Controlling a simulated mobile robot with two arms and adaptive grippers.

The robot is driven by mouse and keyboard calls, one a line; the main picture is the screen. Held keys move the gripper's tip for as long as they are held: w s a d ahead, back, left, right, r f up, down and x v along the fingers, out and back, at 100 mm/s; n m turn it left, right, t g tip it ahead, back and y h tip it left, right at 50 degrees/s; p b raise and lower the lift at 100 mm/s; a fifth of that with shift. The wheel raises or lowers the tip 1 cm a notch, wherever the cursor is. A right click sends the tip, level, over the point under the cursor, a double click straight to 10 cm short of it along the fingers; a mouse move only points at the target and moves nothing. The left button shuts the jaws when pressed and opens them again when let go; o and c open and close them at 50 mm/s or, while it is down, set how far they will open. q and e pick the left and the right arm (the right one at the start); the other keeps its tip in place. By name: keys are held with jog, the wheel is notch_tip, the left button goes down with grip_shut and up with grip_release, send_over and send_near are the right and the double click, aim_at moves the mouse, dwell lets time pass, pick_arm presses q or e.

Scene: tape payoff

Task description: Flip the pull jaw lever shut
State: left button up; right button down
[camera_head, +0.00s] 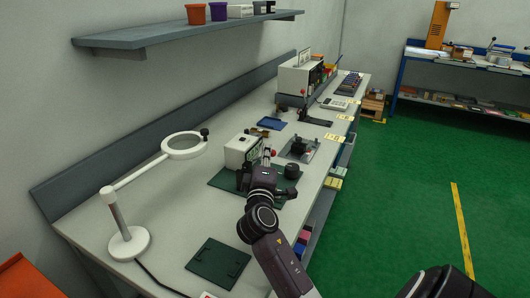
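A dark round knob (291,171) stands to the right, on the mat. My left gripper is not in view.
A magnifier lamp (184,146) stands on the left of the bench, and a dark green pad (218,262) lies at the near end. A black fixture on a grey plate (300,149) sits beyond the mat. A shelf (187,35) overhangs the bench; green floor is clear right.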

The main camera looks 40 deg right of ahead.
jog(key=shift+s+d+f+g, duration=0.1)
jog(key=shift+s+f+g, duration=0.2)
jog(key=shift+f, duration=0.25)
jog(key=v, duration=1.1)
jog(key=shift+a+r, duration=0.3)
jog(key=shift+a, duration=0.05)
jog(key=shift+s, duration=0.1)
